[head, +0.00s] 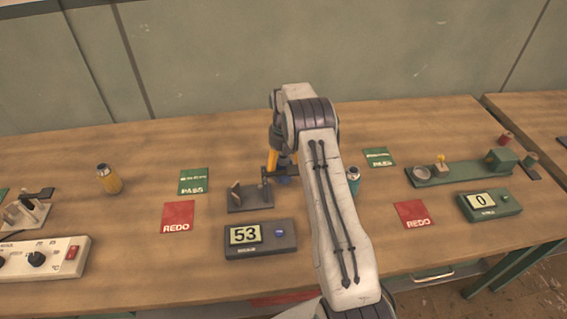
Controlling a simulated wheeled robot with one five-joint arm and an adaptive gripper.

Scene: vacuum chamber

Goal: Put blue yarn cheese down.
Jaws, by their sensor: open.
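My gripper (278,172) points down over the middle of the table, partly hidden behind my own arm. Its jaws are open. A small patch of blue, probably the blue yarn cheese (284,181), shows right at the fingertips. Most of it is hidden by the gripper and arm, and I cannot tell whether it touches the fingers. It is just right of a dark stand (250,204) with an upright plate.
A "53" display box (260,252) is in front of the stand. Green PASS cards (193,181) and red REDO cards (178,216) lie around. A green fixture (460,174) is farther right.

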